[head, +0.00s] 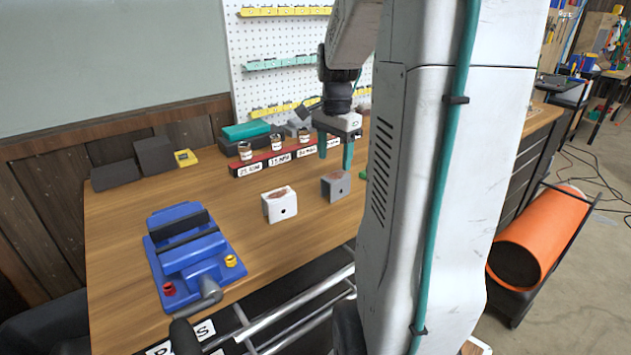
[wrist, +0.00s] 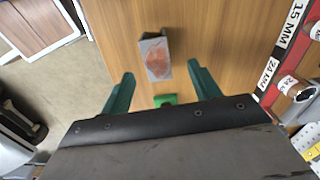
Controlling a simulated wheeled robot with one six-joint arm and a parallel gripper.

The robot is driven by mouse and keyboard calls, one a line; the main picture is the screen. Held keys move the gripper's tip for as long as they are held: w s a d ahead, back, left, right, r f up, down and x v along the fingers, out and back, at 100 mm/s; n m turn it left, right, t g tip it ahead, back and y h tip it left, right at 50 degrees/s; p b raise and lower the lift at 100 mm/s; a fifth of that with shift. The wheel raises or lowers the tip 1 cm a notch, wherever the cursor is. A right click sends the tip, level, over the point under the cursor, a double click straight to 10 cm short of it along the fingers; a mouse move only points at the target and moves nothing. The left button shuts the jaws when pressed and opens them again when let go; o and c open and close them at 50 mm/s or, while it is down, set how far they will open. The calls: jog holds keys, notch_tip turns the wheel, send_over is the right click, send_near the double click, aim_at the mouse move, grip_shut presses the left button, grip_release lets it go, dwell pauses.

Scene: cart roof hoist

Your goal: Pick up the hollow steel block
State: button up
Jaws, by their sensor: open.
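I cannot tell how hollow either block is.
A blue vise (head: 190,250) stands at the front left of the bench. A red labelled rack (head: 275,160) with small jars stands behind the blocks. Dark blocks (head: 155,156) sit at the back left.

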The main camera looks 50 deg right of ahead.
aim_at(336, 175)
jog(key=shift+d+f, duration=0.4)
jog(key=shift+d, duration=0.05)
jog(key=f, duration=0.7)
jog(key=shift+s+a+f, duration=0.15)
jog(key=shift+s+a, duration=0.15)
jog(key=shift+a, duration=0.05)
jog(key=c, duration=1.3)
